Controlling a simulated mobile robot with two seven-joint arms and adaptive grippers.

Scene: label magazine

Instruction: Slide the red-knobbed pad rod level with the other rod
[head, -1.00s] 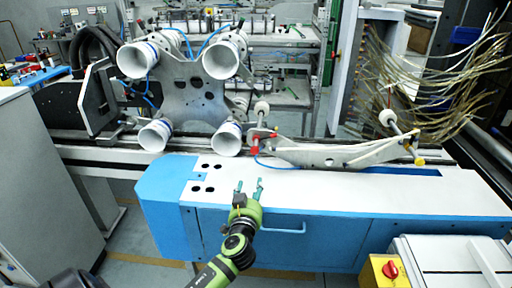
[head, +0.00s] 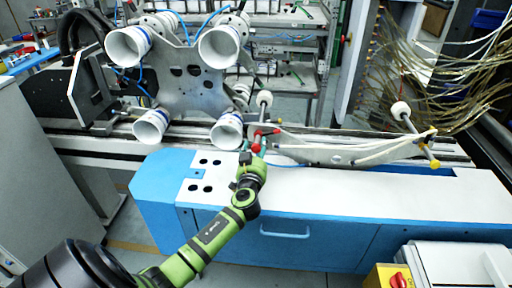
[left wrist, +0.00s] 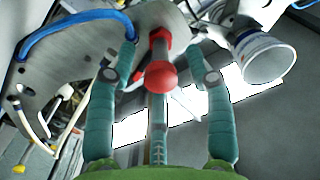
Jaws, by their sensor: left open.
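The red-knobbed pad rod has a red knob (head: 256,147) at its near end and a white pad (head: 264,98) at its far upper end. The other rod (head: 420,138) stands to the right, with a yellow knob (head: 434,163) and a white pad (head: 400,110). My left gripper (head: 253,154) is open at the red knob, its fingertips partly hiding it. In the left wrist view the red knob (left wrist: 161,76) lies between the two spread teal fingers (left wrist: 163,62), with visible gaps on both sides. My right gripper is out of view.
A curved metal plate (head: 340,152) runs between the rods, with a blue hose near its left end. White cups (head: 227,131) on a bracket stand to the left. A white-topped blue bench (head: 330,198) lies in front, mostly clear.

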